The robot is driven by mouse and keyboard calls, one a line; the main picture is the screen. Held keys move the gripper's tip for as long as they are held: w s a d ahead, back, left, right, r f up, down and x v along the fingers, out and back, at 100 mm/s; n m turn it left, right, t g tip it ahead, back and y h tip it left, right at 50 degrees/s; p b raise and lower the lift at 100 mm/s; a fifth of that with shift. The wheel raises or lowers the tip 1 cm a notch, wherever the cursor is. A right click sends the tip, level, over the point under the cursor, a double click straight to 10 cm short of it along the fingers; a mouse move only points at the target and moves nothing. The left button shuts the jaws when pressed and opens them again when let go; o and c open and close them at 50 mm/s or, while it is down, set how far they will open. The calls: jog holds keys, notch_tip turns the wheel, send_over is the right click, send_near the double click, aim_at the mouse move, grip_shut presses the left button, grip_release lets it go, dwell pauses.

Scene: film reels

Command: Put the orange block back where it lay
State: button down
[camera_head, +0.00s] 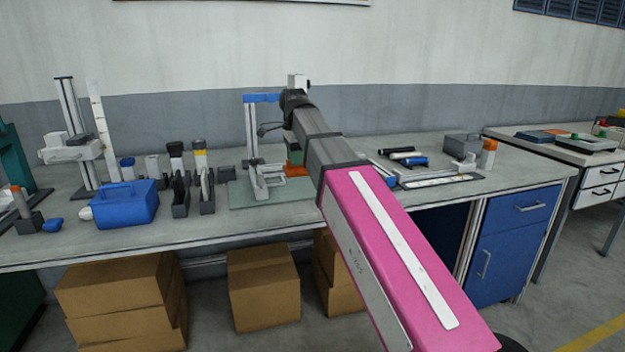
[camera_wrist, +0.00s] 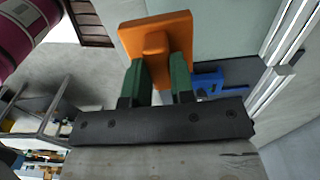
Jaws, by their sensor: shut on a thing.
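The orange block (camera_wrist: 140,32) is a flat square plate with a smaller stub on it. In the wrist view my gripper (camera_wrist: 158,62) has its two green fingers shut on the stub, with the plate beyond the fingertips. In the head view my arm hides much of the area, but a bit of the orange block (camera_head: 297,171) shows below the green fingers of my gripper (camera_head: 294,157). It is over or near the back right of the pale green mat (camera_head: 240,197). I cannot tell whether it touches anything below.
A grey stand with a blue top (camera_head: 262,98) rises beside my gripper. A blue toolbox (camera_head: 127,205) and several bottles in dark holders stand to the left. Pens and a tray (camera_head: 440,181) lie to the right. The mat's front left part looks clear.

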jog(key=w+d+f, duration=0.4)
jog(key=w, duration=0.1)
jog(key=shift+w+d+f, duration=0.1)
jog(key=shift+d+f, duration=0.05)
jog(key=shift+d, duration=0.15)
jog(key=shift+f, duration=2)
jog(key=shift+f, duration=0.1)
jog(key=c, duration=1)
grip_release()
notch_tip(320, 180, up, 12)
jog(key=shift+r, duration=0.15)
